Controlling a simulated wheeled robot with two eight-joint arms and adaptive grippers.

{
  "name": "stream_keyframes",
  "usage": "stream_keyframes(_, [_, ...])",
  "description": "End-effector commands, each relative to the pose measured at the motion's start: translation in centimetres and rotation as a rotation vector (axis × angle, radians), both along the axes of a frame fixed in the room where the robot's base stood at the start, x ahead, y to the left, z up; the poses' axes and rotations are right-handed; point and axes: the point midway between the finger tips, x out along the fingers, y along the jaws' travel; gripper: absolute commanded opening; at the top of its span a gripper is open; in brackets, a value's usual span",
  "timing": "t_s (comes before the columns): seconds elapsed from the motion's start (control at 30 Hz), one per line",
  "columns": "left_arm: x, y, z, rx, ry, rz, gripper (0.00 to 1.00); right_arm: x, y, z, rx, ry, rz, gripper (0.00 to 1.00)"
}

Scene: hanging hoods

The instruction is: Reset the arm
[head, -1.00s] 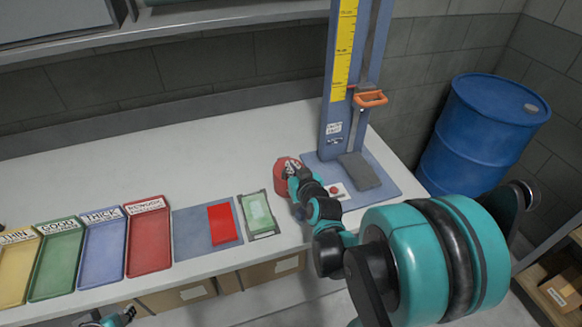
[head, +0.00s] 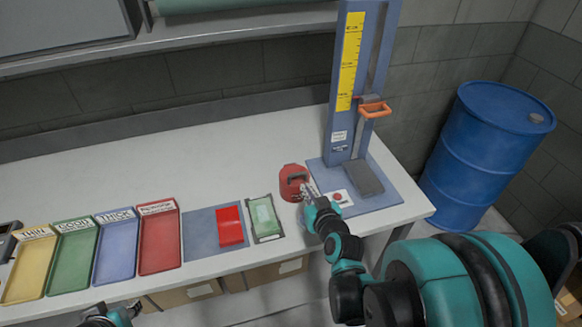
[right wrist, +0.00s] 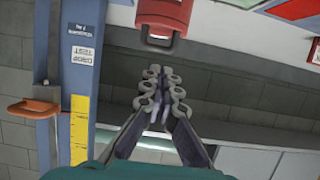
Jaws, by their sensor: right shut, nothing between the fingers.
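My right gripper (head: 310,188) is shut and empty over the bench, just right of a small red hood-like object (head: 294,182) with a dark handle. In the right wrist view its fingers (right wrist: 162,88) are together with nothing between them, and the red object (right wrist: 165,22) shows at the top, apart from the fingertips. My right arm runs from there to the lower right. A teal and dark end of my left arm (head: 112,316) shows at the bottom edge; its fingers cannot be made out.
A blue measuring stand (head: 345,85) with an orange handle (head: 375,109) rises behind the gripper. Yellow, green, blue and red trays (head: 158,240) line the left front. A red block (head: 230,227) lies on a blue mat, beside a green-white tray (head: 265,218). A blue barrel (head: 486,140) stands right.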

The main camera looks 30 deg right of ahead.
Motion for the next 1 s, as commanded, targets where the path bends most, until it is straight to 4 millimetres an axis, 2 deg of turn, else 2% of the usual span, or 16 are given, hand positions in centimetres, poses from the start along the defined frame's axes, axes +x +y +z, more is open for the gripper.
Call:
stream_keyframes(0.27, [0.0,0.0,0.0,0.000,0.000,0.000,0.33,-0.1,0.6,0.0,0.005,0.012,0.014,0.00])
stream_keyframes(0.37, [0.0,0.0,0.0,0.000,0.000,0.000,0.33,0.2,2.7,-0.2,0.023,0.061,0.063,0.00])
stream_keyframes(0.47, [0.0,0.0,0.0,0.000,0.000,0.000,0.33,0.2,6.1,-0.3,0.051,0.154,0.137,0.00])
stream_keyframes(0.6, [0.0,0.0,0.0,0.000,0.000,0.000,0.33,-1.9,10.9,-0.3,0.076,0.325,0.224,0.00])
stream_keyframes(0.7, [0.0,0.0,0.0,0.000,0.000,0.000,0.33,-4.3,13.2,0.1,0.079,0.436,0.255,0.00])
stream_keyframes(0.9, [0.0,0.0,0.0,0.000,0.000,0.000,0.33,-8.5,15.0,0.9,0.067,0.579,0.262,0.00])
stream_keyframes(1.0, [0.0,0.0,0.0,0.000,0.000,0.000,0.33,-9.5,15.2,1.1,0.063,0.606,0.258,0.00])
